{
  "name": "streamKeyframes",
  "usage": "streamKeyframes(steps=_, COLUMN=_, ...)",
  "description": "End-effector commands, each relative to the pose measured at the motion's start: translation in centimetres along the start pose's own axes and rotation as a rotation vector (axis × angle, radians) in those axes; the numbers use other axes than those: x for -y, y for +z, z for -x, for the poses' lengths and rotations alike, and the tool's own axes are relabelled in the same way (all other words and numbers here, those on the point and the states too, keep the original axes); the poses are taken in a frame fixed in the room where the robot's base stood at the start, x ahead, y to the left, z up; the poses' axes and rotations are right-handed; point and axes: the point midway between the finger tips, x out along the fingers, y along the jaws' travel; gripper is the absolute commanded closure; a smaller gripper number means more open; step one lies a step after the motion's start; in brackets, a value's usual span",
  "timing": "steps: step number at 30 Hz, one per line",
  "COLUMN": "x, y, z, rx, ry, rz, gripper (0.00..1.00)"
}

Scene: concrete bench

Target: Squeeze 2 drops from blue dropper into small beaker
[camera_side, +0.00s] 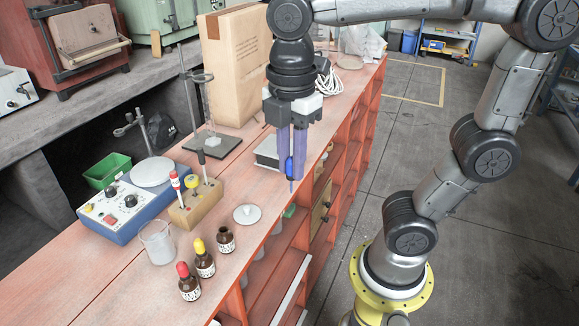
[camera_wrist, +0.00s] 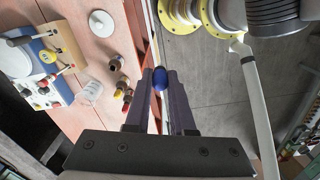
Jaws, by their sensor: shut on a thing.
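My gripper (camera_side: 293,178) points down and is shut on the blue dropper (camera_side: 289,168). Its purple fingers hold the dropper upright, tip down, in the side view. In the wrist view the blue bulb (camera_wrist: 159,79) sits between the fingertips. The small clear beaker (camera_side: 158,243) stands upright on the red bench at the lower left, well away from the dropper. It also shows in the wrist view (camera_wrist: 89,92), left of my gripper. The dropper appears near the bench's right edge; its exact height is unclear. Any liquid inside the dropper cannot be made out.
An open brown bottle (camera_side: 226,240), a yellow-capped bottle (camera_side: 204,260) and a red-capped bottle (camera_side: 188,284) stand near the beaker. A wooden holder (camera_side: 196,207) with droppers, a white disc (camera_side: 247,214), a blue stirrer (camera_side: 118,208) and a stand (camera_side: 212,143) are around.

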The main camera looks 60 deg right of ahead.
Motion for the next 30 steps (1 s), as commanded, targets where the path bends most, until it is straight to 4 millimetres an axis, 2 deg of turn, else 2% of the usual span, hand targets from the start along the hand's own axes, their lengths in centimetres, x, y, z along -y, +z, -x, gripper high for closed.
streamKeyframes(steps=13, x=-0.1, y=0.0, z=2.3, rx=0.000, ry=0.000, rz=0.000, gripper=0.94)
streamKeyframes(steps=30, x=0.0, y=0.0, z=2.5, rx=0.000, ry=0.000, rz=0.000, gripper=0.94)
